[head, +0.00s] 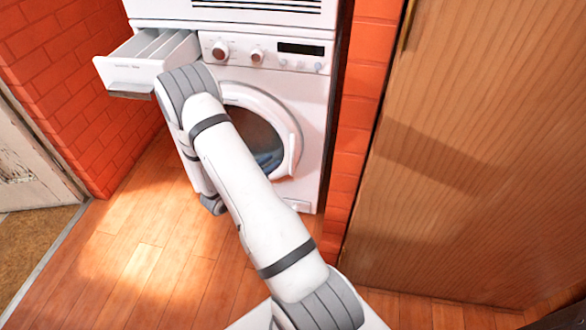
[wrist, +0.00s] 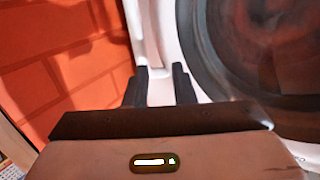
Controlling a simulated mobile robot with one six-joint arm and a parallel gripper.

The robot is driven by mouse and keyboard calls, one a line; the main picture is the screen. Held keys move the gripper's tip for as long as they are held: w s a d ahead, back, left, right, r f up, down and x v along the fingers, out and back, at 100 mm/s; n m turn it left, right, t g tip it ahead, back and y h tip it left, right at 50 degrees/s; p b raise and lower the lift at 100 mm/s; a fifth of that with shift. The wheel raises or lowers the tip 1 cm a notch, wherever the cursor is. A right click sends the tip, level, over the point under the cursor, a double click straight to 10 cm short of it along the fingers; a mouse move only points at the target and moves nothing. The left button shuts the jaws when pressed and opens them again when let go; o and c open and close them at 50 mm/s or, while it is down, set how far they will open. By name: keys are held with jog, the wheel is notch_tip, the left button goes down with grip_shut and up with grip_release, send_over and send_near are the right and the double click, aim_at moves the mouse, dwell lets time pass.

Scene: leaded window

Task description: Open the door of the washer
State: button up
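The white washer (head: 315,110) stands in a brick niche, with its round door (head: 290,128) in the front. The door has a white ring and dark glass and looks shut. Its left part is hidden behind my arm. In the wrist view the door's ring (wrist: 190,45) and dark glass (wrist: 260,45) fill the upper right. My gripper (wrist: 160,82) points at the washer's white front left of the door. Its two dark fingers are apart, with white surface showing between them and nothing clearly held. In the head view the gripper is hidden behind my arm.
A white drawer (head: 140,68) sticks out at the washer's upper left, close to my arm. Knobs and a display (head: 300,48) sit above the door. A brick wall (head: 70,60) is at left, and a wooden panel (head: 470,150) at right. The floor (head: 150,240) in front is clear.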

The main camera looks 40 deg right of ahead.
aim_at(291, 158)
jog(key=shift+g+h, duration=0.5)
jog(key=shift+h, duration=0.2)
jog(key=d+b, duration=0.1)
jog(key=d, duration=0.1)
jog(key=d+f, duration=0.1)
jog(key=d, duration=0.2)
jog(key=s+d+b, duration=0.1)
jog(key=d, duration=0.2)
jog(key=shift+s+d+f+b, duration=0.1)
jog(key=shift+f+b, duration=0.2)
jog(key=shift+f, duration=0.1)
grip_shut()
